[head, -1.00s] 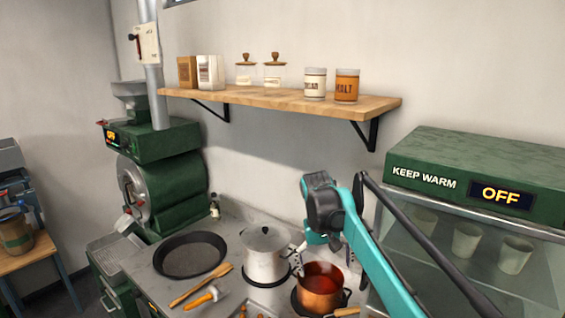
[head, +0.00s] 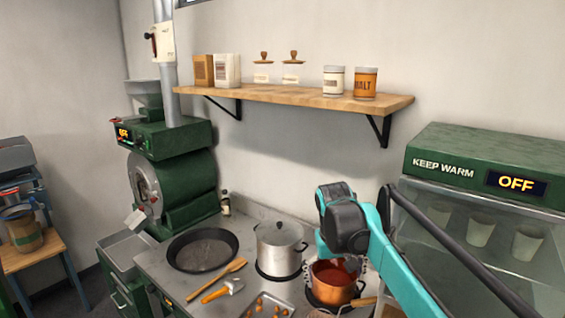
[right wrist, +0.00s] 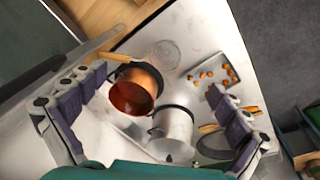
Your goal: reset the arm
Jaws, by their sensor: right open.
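My right arm comes in from the right in the head view, and its gripper (head: 350,264) is above and beside the copper pot (head: 329,284), partly hidden behind my own wrist. In the right wrist view the right gripper (right wrist: 150,128) has its two fingers wide apart with nothing between them held. The copper pot (right wrist: 133,92) with red-brown contents and the lidded steel pot (right wrist: 172,130) lie below, between the fingers in that picture. My left gripper shows in neither view.
The steel pot (head: 279,250), a black pan (head: 202,250) and a tray of chestnuts (head: 268,306) crowd the counter. The keep-warm cabinet (head: 480,175) stands at right. A shelf (head: 300,96) with jars hangs above. A green roaster (head: 180,185) stands at left.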

